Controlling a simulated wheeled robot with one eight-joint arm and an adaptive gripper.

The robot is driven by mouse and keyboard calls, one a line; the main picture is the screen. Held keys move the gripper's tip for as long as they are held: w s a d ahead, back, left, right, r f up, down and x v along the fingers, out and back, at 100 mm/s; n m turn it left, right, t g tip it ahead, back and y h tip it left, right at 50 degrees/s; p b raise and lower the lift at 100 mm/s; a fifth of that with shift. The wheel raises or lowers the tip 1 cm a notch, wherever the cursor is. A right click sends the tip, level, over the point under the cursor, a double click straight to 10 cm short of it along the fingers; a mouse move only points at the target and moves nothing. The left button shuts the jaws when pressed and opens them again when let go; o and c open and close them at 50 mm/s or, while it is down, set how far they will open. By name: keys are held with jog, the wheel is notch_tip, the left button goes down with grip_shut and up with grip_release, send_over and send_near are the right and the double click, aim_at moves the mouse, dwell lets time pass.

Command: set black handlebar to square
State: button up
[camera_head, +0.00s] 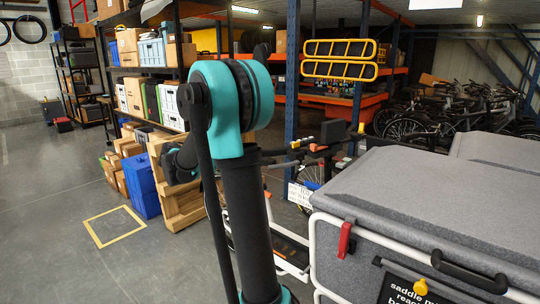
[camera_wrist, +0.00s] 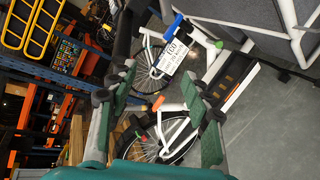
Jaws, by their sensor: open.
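A white-framed bike stands behind my arm in the head view, partly hidden; a dark bar at its top (camera_head: 285,151), with small red and orange parts near it, looks like the black handlebar, but I cannot be sure. A yellow square outline (camera_head: 115,227) lies on the grey floor at left, with nothing inside it. My gripper (camera_wrist: 162,77) is open in the wrist view, its green-padded fingers apart on either side of the white bike frame. Nothing is clearly held between them. In the head view my arm hides much of the bike, and I cannot make out the fingertips.
A grey cargo box (camera_head: 440,205) with a white tubular frame fills the right. Wooden crates (camera_head: 180,200) and a blue bin (camera_head: 143,187) stand right of the square. Shelving (camera_head: 160,70) lies behind, with parked bikes (camera_head: 450,115) at back right. The left floor is clear.

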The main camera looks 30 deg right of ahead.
jog(key=w+r+h, duration=0.2)
jog(key=w+r, duration=0.2)
jog(key=x, duration=1.7)
jog(key=shift+s+d+f, duration=0.1)
jog(key=shift+d, duration=0.2)
grip_shut()
